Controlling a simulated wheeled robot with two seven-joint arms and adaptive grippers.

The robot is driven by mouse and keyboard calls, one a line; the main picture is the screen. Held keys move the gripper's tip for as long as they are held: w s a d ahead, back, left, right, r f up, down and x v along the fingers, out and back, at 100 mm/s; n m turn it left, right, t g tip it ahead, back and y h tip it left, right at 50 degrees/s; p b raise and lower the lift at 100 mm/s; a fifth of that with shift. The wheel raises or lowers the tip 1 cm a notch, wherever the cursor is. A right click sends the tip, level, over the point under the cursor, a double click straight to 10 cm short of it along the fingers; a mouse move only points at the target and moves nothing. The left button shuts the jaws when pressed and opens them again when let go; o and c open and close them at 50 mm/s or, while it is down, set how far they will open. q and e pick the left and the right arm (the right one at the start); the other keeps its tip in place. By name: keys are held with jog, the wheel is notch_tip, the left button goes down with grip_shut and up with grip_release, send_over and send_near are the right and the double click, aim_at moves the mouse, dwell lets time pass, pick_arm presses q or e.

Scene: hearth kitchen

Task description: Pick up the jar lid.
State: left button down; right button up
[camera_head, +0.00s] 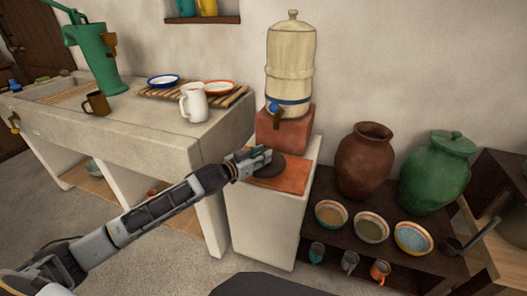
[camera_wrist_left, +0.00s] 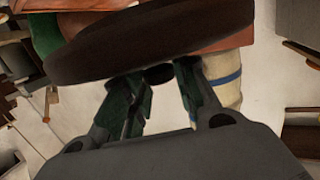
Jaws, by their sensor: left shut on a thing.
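The jar lid is a dark brown round disc (camera_head: 268,167) in the head view, over the terracotta slab (camera_head: 292,180) on the white pedestal. I cannot tell whether it touches the slab. In the left wrist view the lid (camera_wrist_left: 150,40) spans the top of the picture, with its small dark knob between the fingers. My left gripper (camera_head: 260,154) reaches in from the left and is shut on the lid's knob; its green-dark fingers also show in the wrist view (camera_wrist_left: 161,80). My right gripper is not in view.
A cream water dispenser (camera_head: 291,62) stands on a terracotta block (camera_head: 284,130) just behind the lid. A brown jar (camera_head: 364,162) and a green lidded jar (camera_head: 436,172) stand on the shelf to the right, with several bowls. A white pitcher (camera_head: 194,102) stands on the stone counter (camera_head: 150,132).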

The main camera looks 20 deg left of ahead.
aim_at(255, 175)
pick_arm(q)
jog(key=shift+s, duration=1.1)
jog(key=shift+s+a+p, duration=0.1)
jog(key=shift+s+p, duration=0.65)
jog(key=shift+s, duration=1.5)
jog(key=shift+s+a+p, duration=0.1)
jog(key=shift+s+p, duration=0.55)
jog(key=shift+s, duration=2.25)
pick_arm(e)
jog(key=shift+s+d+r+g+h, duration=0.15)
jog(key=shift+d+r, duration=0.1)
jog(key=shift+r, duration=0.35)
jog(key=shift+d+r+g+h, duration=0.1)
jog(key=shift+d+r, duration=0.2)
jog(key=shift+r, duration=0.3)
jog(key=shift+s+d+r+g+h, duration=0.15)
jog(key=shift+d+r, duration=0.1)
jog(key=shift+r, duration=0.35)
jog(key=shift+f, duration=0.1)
